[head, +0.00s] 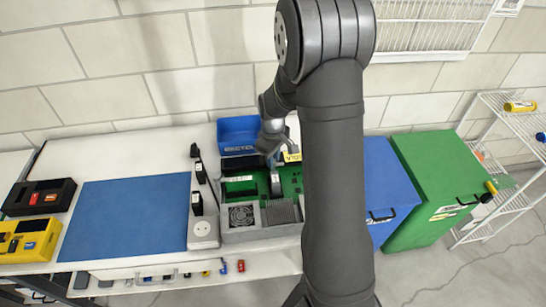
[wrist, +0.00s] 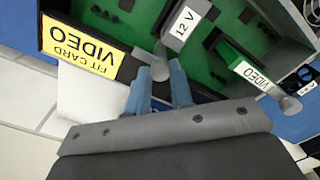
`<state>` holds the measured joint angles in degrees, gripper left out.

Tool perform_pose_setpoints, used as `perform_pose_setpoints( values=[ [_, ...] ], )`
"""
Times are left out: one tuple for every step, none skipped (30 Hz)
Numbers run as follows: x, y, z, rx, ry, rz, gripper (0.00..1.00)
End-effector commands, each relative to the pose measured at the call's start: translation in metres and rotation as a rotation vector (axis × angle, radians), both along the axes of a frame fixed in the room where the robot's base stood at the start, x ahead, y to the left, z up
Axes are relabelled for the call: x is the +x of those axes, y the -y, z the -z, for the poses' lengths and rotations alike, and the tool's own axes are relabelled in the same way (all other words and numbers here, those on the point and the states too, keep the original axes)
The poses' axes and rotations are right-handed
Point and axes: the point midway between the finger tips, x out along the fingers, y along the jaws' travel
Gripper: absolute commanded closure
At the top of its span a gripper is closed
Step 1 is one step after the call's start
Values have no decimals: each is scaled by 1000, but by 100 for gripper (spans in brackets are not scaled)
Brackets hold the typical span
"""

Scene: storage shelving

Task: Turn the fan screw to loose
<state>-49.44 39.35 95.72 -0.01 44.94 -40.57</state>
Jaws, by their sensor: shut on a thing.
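My gripper's two blue fingers (wrist: 160,95) are shut on a grey, rounded screw (wrist: 161,66) at the edge of the device, which I take to be the fan screw. The screw sits close to a grey block labelled "12 V" (wrist: 184,24). Whether it is tight or loose cannot be told. In the head view my gripper (head: 271,158) is at the back of the open grey case with a green board (head: 240,188); the screw is hidden there. A fan (head: 241,215) shows at the case's front left. A second grey screw (wrist: 288,104) stands apart by a "VIDEO" label.
A yellow "FIT CARD VIDEO" label (wrist: 80,47) is close to my fingers. A blue bin (head: 238,130) stands behind the case. A blue mat (head: 133,222) lies clear at left. Blue and green cabinets (head: 436,186) stand at right.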

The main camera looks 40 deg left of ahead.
Motion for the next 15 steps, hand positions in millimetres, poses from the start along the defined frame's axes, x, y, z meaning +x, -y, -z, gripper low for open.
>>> perform_pose_setpoints(
  values=[
    [0,-1,0,2,1,-1,100],
    [0,-1,0,2,1,-1,100],
    [0,-1,0,2,1,-1,100],
    [0,-1,0,2,1,-1,100],
    [0,-1,0,2,1,-1,100],
    [0,-1,0,2,1,-1,100],
    [0,-1,0,2,1,-1,100],
    [0,-1,0,2,1,0,100],
    [0,-1,0,2,1,0,100],
    [0,-1,0,2,1,0,76],
    [0,-1,0,2,1,0,70],
    [0,-1,0,2,1,0,62],
    [0,-1,0,2,1,0,58],
    [0,-1,0,2,1,0,58],
    [0,-1,0,2,1,0,58]
  ],
)
